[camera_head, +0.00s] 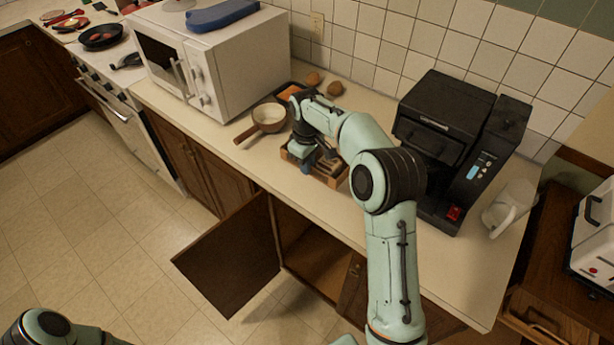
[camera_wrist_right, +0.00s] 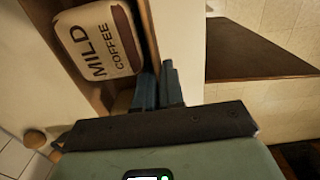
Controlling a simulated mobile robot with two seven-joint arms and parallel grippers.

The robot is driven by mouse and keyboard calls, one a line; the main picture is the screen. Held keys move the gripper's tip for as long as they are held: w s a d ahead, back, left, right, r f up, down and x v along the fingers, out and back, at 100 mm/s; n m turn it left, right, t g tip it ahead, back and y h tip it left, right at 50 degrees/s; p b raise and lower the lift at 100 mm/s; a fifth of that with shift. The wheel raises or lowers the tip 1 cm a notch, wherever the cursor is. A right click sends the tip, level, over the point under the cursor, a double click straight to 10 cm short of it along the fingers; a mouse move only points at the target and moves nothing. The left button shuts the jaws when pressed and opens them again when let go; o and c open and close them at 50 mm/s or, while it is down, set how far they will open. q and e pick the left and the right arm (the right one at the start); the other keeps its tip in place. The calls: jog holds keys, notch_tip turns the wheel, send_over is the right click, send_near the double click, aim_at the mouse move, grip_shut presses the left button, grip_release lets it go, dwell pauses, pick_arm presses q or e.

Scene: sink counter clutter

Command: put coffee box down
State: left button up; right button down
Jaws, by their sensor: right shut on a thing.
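A wooden box (camera_head: 338,180) is on or just above the counter, under my right gripper (camera_head: 313,160); I cannot tell if it touches the counter. In the right wrist view, the box's wall (camera_wrist_right: 148,35) runs down to my right gripper (camera_wrist_right: 158,85), whose fingers are close together on the wall. A pale bag marked "MILD COFFEE" (camera_wrist_right: 98,42) lies inside the box, beside the fingers. My arm and hand hide much of the box in the head view. My left arm shows at the bottom left, but its gripper is out of view.
A black coffee machine (camera_head: 440,145) stands right of the box, with a white jug (camera_head: 508,207) beyond it. A pan (camera_head: 268,118) and a white microwave (camera_head: 235,65) are to the left. Potatoes (camera_head: 334,88) lie behind. A cabinet door (camera_head: 230,260) hangs open below the counter.

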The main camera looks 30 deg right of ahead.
aim_at(307, 186)
jog(key=shift+f, duration=2.75)
jog(key=shift+f, duration=0.1)
jog(key=c, duration=1.2)
grip_release()
jog(key=shift+c, duration=0.2)
notch_tip(307, 186, up, 12)
jog(key=shift+r, duration=0.15)
